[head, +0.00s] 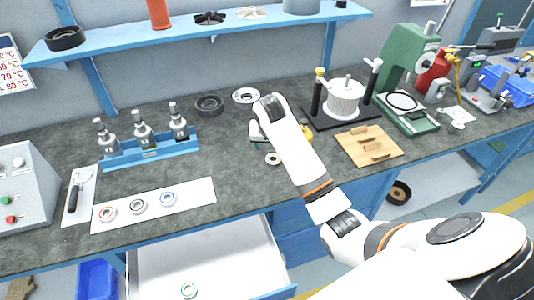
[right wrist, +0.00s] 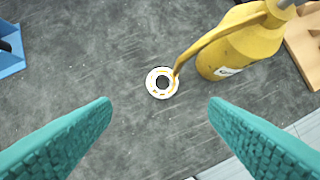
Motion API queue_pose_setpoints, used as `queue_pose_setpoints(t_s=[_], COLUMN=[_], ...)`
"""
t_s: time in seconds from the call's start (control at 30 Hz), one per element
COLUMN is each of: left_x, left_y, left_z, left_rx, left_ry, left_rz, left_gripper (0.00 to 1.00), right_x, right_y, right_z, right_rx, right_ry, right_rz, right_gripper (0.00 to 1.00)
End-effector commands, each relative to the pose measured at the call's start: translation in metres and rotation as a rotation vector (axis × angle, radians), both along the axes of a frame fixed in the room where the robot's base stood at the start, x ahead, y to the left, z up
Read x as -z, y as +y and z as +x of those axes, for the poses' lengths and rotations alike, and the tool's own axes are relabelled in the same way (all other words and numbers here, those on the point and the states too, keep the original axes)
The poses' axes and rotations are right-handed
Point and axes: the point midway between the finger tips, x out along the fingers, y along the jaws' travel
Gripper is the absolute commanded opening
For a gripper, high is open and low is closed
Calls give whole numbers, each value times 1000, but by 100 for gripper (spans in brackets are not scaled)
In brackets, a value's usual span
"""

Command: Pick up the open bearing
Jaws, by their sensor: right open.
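A small ring-shaped bearing (right wrist: 152,82) with a pale metal rim, orange-brown marks between its rings and a dark centre lies flat on the grey bench. It also shows in the head view (head: 273,158), just below my right wrist. My right gripper (right wrist: 160,106) is open and empty, with its teal fingers on either side of the view and the bearing between and beyond the tips, not touched. In the head view my right arm mostly hides this gripper. My left gripper is not in view.
A yellow oil can (right wrist: 235,45) stands close to the bearing, its spout reaching to the bearing's edge. A white mat (head: 195,193) holds three bearings with red, dark and blue rings.

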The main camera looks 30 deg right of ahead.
Motion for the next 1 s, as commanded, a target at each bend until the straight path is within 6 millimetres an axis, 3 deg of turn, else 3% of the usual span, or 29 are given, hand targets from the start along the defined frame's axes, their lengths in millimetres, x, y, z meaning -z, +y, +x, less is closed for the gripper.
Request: queue_pose_setpoints(t_s=[0.2,0.37,0.73,1.0], left_x=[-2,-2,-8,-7], left_y=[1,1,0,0], left_z=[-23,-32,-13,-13], left_rx=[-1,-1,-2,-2], left_ry=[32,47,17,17], left_rz=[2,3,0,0], left_gripper=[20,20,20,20], right_x=[37,53,85,102], right_y=[-9,-13,-25,-29], right_z=[10,17,31,37], right_rx=[0,-1,0,-2], right_ry=[7,4,5,1], right_rz=[-1,0,1,0], right_gripper=[69,69,69,69])
